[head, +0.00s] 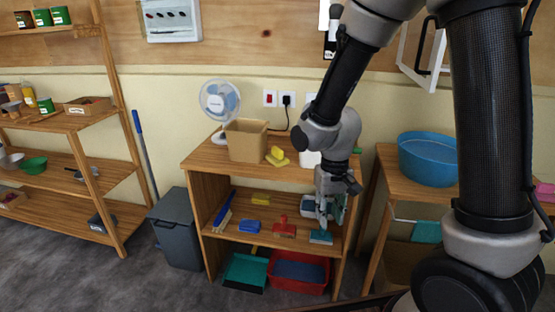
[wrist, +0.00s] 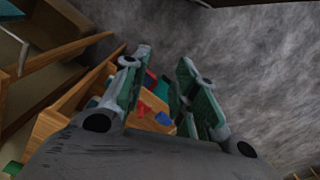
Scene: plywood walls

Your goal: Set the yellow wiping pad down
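A yellow pad-like thing (head: 277,156) with a raised part lies on the wooden unit's top (head: 205,160), beside a cardboard box. A second yellow block (head: 261,199) lies on the shelf below. I cannot tell for sure which is the wiping pad. My gripper (head: 323,222) points down in front of the shelf's right side, right of both yellow things. In the wrist view its fingers (wrist: 164,62) are apart, with nothing held between them. Neither yellow thing can be made out clearly in the wrist view.
The shelf holds a blue pad (head: 249,226), a red handled thing (head: 284,228), a teal pad (head: 321,237) and a blue brush (head: 222,212). A cardboard box (head: 246,140) and a fan (head: 220,100) stand on top. A blue basin (head: 427,158) is at right.

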